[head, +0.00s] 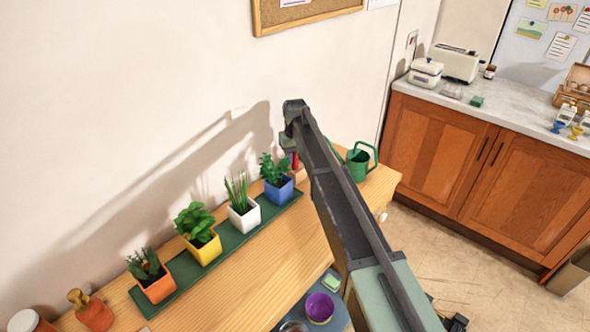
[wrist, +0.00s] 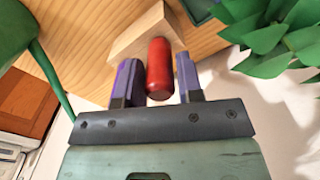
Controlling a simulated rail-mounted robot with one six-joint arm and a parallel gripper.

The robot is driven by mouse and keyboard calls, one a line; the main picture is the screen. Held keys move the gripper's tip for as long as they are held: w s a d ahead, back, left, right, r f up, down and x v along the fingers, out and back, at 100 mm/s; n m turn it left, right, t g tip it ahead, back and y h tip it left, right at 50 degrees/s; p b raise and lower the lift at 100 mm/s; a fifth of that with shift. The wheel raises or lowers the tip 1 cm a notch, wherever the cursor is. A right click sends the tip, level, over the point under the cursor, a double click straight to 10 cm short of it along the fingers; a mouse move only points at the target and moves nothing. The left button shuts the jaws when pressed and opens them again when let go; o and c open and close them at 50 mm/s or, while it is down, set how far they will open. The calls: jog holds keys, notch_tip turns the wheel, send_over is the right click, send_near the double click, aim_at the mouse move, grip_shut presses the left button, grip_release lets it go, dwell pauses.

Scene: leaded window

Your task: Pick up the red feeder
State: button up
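The red feeder (wrist: 160,68) is a rounded red cylinder at a light wooden block (wrist: 130,42) in the wrist view. A small red part of it (head: 295,160) shows beside my arm in the head view. My gripper (wrist: 159,78) has its two purple fingers on either side of the feeder. A narrow gap shows between the feeder and the right finger; the left finger is very close to it, and I cannot tell whether they touch. The gripper looks open around the feeder. In the head view my arm hides the fingers.
A green watering can (head: 358,162) stands close by on the wooden table (head: 255,285). A blue pot (head: 279,190) with a leafy plant is on the other side, at the end of a green tray (head: 222,246) with several potted plants. The wall rises behind.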

notch_tip(320, 180, down, 3)
jog(key=shift+r+b, duration=0.2)
jog(key=shift+b, duration=0.25)
jog(key=shift+r, duration=0.3)
jog(key=c, duration=0.4)
notch_tip(320, 180, up, 20)
jog(key=p, duration=2)
jog(key=shift+p, duration=0.3)
jog(key=shift+r, duration=0.15)
jog(key=shift+r+p, duration=2.8)
jog(key=shift+p, duration=0.1)
